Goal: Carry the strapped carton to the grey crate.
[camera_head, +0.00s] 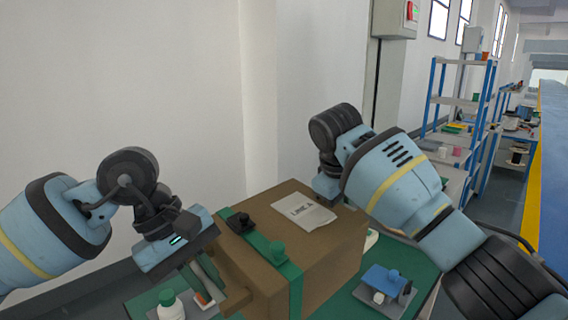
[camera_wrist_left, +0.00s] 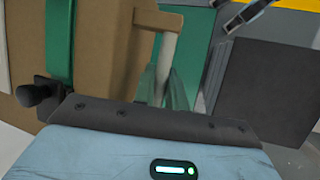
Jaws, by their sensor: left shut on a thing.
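The strapped carton (camera_head: 265,270) is a brown box with a green strap (camera_head: 262,243), a black clip and a white label on top. It stands slightly turned above a green surface; whether it touches that surface is hidden. My left gripper (camera_head: 212,284) is at its left side, shut on a part of the carton. In the left wrist view the carton (camera_wrist_left: 103,60) fills the upper left, with a pale bar beside it. My right gripper (camera_head: 326,188) is at the carton's far right edge, its fingers hidden. I cannot identify the grey crate.
A white bottle with a green cap (camera_head: 168,305) stands close under my left gripper. A blue and grey item (camera_head: 385,283) lies on the green surface (camera_head: 420,272) right of the carton. Blue-framed shelving (camera_head: 456,102) stands behind. A white wall is close at the left.

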